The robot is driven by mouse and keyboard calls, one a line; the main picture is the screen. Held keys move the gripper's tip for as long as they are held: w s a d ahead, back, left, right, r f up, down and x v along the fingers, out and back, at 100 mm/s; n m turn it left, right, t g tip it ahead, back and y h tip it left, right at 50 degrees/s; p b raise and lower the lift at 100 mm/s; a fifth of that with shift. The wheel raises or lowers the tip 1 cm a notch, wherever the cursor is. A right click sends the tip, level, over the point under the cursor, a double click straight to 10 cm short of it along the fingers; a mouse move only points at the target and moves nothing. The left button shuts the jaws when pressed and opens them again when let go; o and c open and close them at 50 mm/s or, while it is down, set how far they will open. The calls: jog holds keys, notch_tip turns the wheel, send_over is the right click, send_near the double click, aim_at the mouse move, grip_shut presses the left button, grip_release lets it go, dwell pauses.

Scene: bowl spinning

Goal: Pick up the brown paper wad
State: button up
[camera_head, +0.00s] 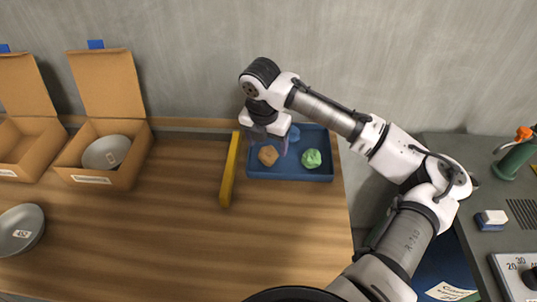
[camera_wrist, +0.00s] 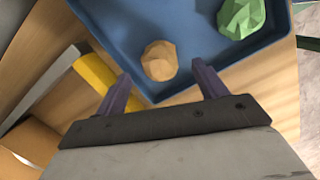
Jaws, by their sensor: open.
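The brown paper wad (camera_head: 268,155) lies in the left part of a blue tray (camera_head: 290,174) on the wooden table. In the wrist view the wad (camera_wrist: 159,61) sits near the tray's corner, ahead of and between my two purple fingers. My gripper (camera_wrist: 162,90) is open and empty, above the tray, and does not touch the wad. In the head view my gripper (camera_head: 272,143) partly covers the tray's back.
A yellow bar (camera_head: 230,170) stands just left of the tray. Cardboard boxes (camera_head: 101,153) and a grey bowl (camera_head: 20,229) are farther left, one box holding another bowl (camera_head: 106,152). The front middle of the table is clear. A grey wall rises behind.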

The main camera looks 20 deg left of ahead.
aim_at(269, 151)
jog(key=shift+w+d+f+p, duration=0.1)
jog(key=shift+w+f+p, duration=0.05)
jog(key=shift+f, duration=0.85)
jog(key=shift+w+f+p, duration=0.15)
jog(key=shift+f, duration=0.8)
jog(key=c, duration=1)
